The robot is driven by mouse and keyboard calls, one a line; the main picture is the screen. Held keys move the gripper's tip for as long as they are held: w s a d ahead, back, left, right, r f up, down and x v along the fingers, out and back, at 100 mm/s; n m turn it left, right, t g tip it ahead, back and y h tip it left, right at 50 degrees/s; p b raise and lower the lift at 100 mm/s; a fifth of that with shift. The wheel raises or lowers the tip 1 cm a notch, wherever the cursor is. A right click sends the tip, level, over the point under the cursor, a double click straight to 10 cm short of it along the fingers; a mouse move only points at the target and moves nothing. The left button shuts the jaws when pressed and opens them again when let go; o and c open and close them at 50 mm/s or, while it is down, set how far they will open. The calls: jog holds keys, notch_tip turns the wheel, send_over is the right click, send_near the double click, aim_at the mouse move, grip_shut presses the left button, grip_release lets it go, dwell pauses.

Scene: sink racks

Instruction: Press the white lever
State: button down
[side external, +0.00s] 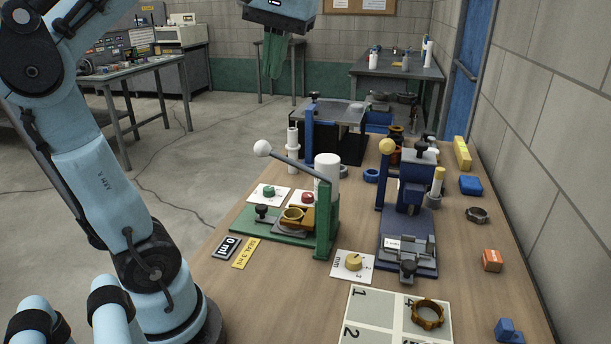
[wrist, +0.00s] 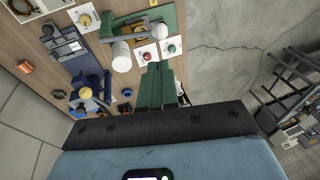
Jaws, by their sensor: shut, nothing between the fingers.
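The white lever is a rod with a round white knob (side external: 262,149) on a green press (side external: 326,220). It slants up and left from the top of the post. In the wrist view the white knob (wrist: 159,30) lies just beyond my fingertips in the picture. My gripper (side external: 273,72) hangs high at the top of the side view, its green fingers pointing down. It is above and behind the knob, clearly apart from it. In the wrist view my gripper (wrist: 157,66) has its green fingers together with nothing between them.
A white cylinder (side external: 327,172) stands close to the lever. A green button (side external: 269,192) and a red button (side external: 307,197) sit beside the press. A blue press (side external: 408,205) with a yellow knob (side external: 387,146) stands to the right. The air around the white knob looks clear.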

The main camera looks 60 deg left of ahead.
aim_at(261, 142)
jog(key=x, duration=1.3)
jog(key=shift+d, duration=0.1)
jog(key=shift+f, duration=0.1)
jog(key=shift+s+a+f+t+h, duration=0.3)
jog(key=shift+a+f+h, duration=0.05)
jog(key=shift+f+h, duration=0.1)
notch_tip(261, 142, down, 8)
jog(key=s+a+t+h, duration=0.1)
jog(key=t+h, duration=0.2)
jog(key=shift+s+a+t, duration=0.3)
jog(key=shift+s, duration=0.05)
jog(key=shift+h, duration=0.25)
jog(key=shift+r, duration=0.15)
jog(key=s+a+v, duration=0.1)
jog(key=v, duration=1.3)
